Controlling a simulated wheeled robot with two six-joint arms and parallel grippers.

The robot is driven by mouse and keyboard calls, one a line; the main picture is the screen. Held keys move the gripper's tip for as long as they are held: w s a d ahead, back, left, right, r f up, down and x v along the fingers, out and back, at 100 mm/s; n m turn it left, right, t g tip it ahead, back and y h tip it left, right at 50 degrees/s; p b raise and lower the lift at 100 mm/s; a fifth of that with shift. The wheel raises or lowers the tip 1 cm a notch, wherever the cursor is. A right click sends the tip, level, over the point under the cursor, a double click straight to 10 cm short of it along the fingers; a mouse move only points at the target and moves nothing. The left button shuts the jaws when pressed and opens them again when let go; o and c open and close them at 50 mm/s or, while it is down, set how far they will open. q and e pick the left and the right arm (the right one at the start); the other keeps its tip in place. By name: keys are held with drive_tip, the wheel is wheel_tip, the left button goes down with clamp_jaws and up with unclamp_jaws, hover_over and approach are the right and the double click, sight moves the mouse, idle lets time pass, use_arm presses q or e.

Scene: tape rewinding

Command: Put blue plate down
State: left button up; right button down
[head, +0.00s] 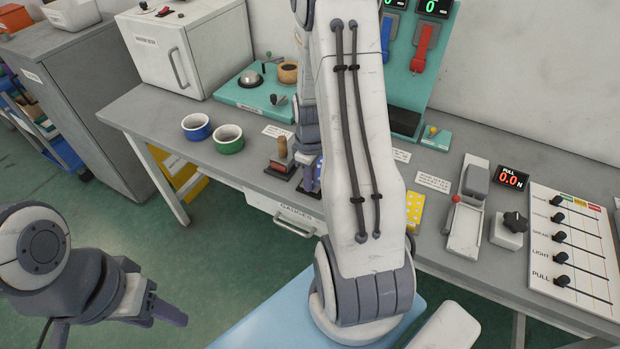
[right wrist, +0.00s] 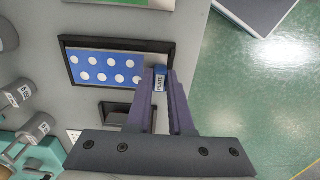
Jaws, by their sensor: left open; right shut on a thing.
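The blue plate (right wrist: 103,68), with white dots, lies within a dark rectangular frame (right wrist: 171,46) in the right wrist view. Whether it rests on the bottom or is slightly raised, I cannot tell. In the head view only a sliver of the blue plate (head: 318,173) shows beside my right gripper, and my right arm hides much of that area. My left gripper (head: 163,313) is open and empty over the floor, away from the workbench.
A wooden-handled stamp (head: 282,154) stands just left of my right gripper. A yellow dotted plate (head: 414,212) lies on the workbench right of my arm. Blue (head: 196,127) and green (head: 229,139) rings sit further left.

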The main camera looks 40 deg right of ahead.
drive_tip(key=shift+f, duration=0.2)
drive_tip(key=c, duration=0.8)
unclamp_jaws()
wheel_tip(320, 180, up, 12)
drive_tip(key=s+a+r+n, duration=0.1)
drive_tip(key=a+r, duration=0.1)
drive_tip(key=a, duration=0.7)
drive_tip(key=s+a+r+n, duration=0.1)
drive_tip(key=a+r, duration=0.1)
drive_tip(key=a, duration=0.7)
drive_tip(key=shift+n+y, duration=0.4)
drive_tip(key=shift+y, duration=0.1)
drive_tip(key=s+a, duration=0.8)
drive_tip(key=s, duration=0.1)
drive_tip(key=s+a+r, duration=0.1)
drive_tip(key=s+a, duration=0.4)
drive_tip(key=shift+s+b, duration=0.2)
drive_tip(key=shift+b, duration=0.2)
